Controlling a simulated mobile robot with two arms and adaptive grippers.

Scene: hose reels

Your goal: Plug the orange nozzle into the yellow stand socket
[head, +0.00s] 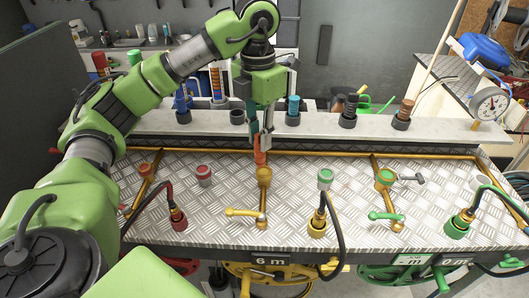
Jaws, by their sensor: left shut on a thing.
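My left gripper (262,139) points straight down and is shut on the orange nozzle (260,157). The nozzle hangs upright below the fingers, its upper part hidden between them. Directly beneath it is the yellow stand socket (264,175), the brass-yellow top of a pipe on the metal plate. The nozzle's lower end appears right at the socket's mouth. I cannot tell whether it is touching, inside or just behind it. A yellow valve lever (243,212) is in front of the socket. My right gripper is not in view.
A rear shelf (325,122) holds several upright nozzles, including a blue one (182,100) and a teal one (293,106), and an empty dark holder (237,116). A black hose (336,222) rises right of the socket. A green valve lever (386,216) and gauge (489,104) are farther right.

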